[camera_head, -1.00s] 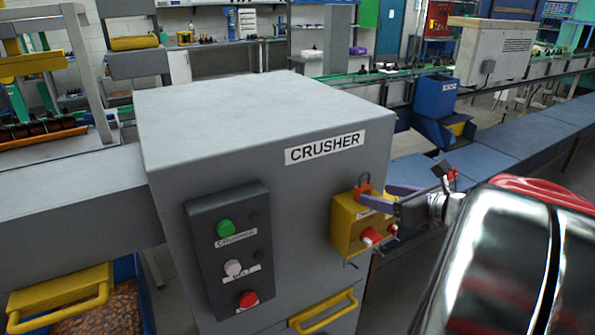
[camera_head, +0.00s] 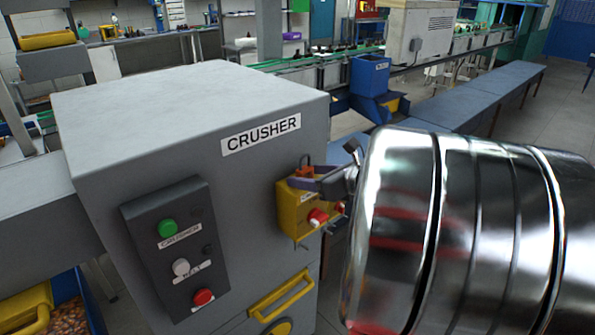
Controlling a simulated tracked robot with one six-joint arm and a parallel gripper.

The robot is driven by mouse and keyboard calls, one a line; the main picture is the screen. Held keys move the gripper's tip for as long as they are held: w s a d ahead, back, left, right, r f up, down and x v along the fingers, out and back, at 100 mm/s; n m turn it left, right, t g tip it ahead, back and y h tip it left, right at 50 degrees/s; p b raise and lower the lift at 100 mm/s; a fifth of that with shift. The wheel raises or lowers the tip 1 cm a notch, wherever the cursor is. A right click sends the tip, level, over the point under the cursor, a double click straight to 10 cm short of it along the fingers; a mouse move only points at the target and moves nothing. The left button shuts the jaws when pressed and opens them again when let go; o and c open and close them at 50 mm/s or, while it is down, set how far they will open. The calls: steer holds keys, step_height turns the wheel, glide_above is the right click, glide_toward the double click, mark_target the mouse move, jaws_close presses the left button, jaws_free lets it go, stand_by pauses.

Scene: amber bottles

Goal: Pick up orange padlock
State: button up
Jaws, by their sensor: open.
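The orange padlock (camera_head: 304,172) sits at the top of the yellow box (camera_head: 293,210) on the right side of the grey crusher cabinet (camera_head: 180,110). It is small, with a thin dark shackle rising above its body. My gripper (camera_head: 308,181) is open, with its purple-grey fingers reaching left to the padlock, in front of its lower part. I cannot tell whether the fingers touch the padlock or stand on both sides of it. The far finger is mostly hidden.
A dark control panel (camera_head: 177,250) with green, white and red buttons is on the cabinet front. A yellow handle (camera_head: 280,297) sticks out below the box. A red knob (camera_head: 318,216) is on the box. Blue conveyor tables (camera_head: 470,105) run behind. My shiny arm fills the right.

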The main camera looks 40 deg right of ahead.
steer(key=shift+c, duration=0.6)
steer(key=c, duration=1.1)
